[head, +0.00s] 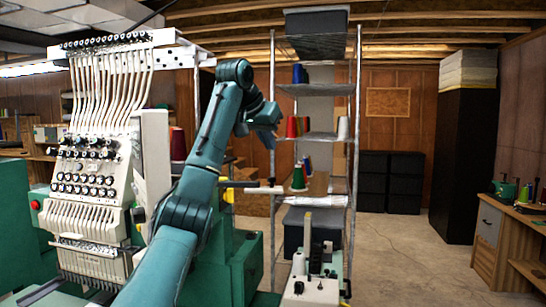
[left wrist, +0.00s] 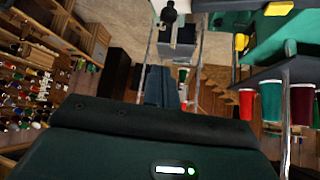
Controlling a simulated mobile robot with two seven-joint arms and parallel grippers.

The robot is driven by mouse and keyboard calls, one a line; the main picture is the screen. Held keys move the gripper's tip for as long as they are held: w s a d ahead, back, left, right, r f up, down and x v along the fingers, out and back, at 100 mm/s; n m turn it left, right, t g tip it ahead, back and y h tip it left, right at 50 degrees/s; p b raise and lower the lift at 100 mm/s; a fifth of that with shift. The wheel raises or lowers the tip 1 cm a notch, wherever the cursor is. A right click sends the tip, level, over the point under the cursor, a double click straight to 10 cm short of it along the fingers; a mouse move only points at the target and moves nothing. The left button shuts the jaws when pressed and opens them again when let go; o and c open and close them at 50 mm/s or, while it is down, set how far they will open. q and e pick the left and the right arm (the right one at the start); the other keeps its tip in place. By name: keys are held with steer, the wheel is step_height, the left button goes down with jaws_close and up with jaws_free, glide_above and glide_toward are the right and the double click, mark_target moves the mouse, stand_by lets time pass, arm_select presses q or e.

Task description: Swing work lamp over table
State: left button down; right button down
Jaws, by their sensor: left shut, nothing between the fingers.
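I cannot pick out a work lamp for certain in either view. My left arm rises through the middle of the head view and bends over at the top. My left gripper (head: 268,139) points down in front of the metal shelf rack, shut and empty. The table of the embroidery machine (head: 100,170) is mostly hidden behind my arm. My right gripper is not in view.
The metal rack (head: 357,120) with thread cones (head: 299,177) stands behind my gripper. A white machine (head: 312,290) is below it. Black drawers (head: 390,182), a tall black cabinet (head: 464,165) and a wooden bench (head: 505,228) are farther right. The floor between (head: 410,255) is clear.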

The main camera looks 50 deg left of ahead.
arm_select(q)
steer(key=w+f, duration=0.1)
steer(key=f, duration=0.1)
steer(key=w+a+f, duration=0.1)
steer(key=f, duration=0.2)
steer(key=w+f, duration=0.1)
steer(key=f, duration=0.1)
steer(key=shift+a+f, duration=0.2)
steer(key=shift+f, duration=0.15)
steer(key=shift+s+d, duration=0.25)
steer(key=shift+s, duration=0.05)
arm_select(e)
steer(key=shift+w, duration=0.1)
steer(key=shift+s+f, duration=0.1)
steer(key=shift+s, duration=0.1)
